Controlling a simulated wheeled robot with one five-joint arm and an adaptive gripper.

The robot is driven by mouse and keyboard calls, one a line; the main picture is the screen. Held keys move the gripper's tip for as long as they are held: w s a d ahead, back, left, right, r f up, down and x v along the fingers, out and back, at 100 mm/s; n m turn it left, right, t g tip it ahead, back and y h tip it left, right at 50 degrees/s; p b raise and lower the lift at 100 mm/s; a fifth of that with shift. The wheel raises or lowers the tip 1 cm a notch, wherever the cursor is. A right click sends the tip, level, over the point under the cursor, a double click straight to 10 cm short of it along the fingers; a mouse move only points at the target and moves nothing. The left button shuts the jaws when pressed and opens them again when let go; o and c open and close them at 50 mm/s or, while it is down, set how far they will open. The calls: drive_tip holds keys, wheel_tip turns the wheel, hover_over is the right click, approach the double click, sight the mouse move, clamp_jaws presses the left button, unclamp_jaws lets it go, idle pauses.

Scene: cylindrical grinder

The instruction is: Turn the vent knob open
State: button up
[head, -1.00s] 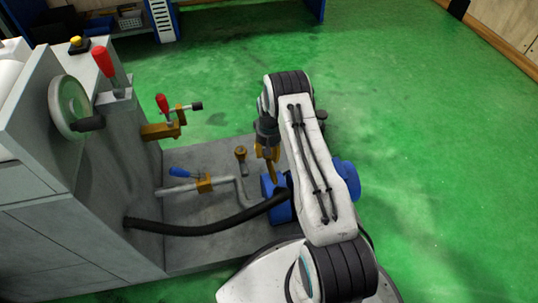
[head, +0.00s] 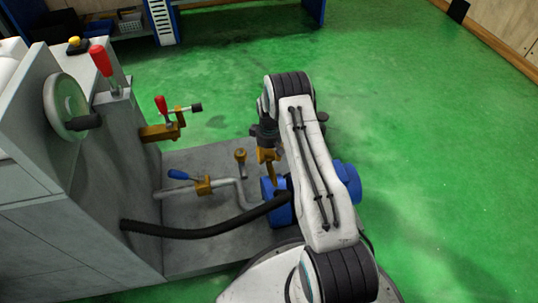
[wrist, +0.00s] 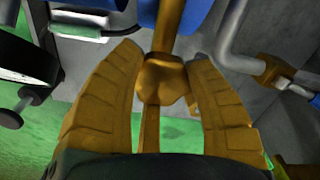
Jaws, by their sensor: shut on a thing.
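The vent knob, a brass piece on a brass stem, shows between the fingers in the wrist view (wrist: 165,82). My gripper (wrist: 165,95) has its two yellow-brown fingers on either side of it and is shut on it. In the head view my gripper (head: 267,156) points down above the blue pump-like body (head: 270,192) beside the machine. My arm link covers part of that body, and the knob is hard to tell from the fingers there.
A grey pipe with a blue-handled valve (head: 203,186) and a brass-capped fitting (head: 240,156) lie left of my gripper. A black hose (head: 190,233) curves in front. The grinder body (head: 60,240), its handwheel (head: 68,103) and a red-handled clamp (head: 161,105) stand left. Green floor at right is clear.

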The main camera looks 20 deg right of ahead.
sight(269, 153)
drive_tip(key=shift+a+f, duration=0.1)
drive_tip(key=o, duration=1.2)
wheel_tip(269, 153, up, 12)
idle(0.7)
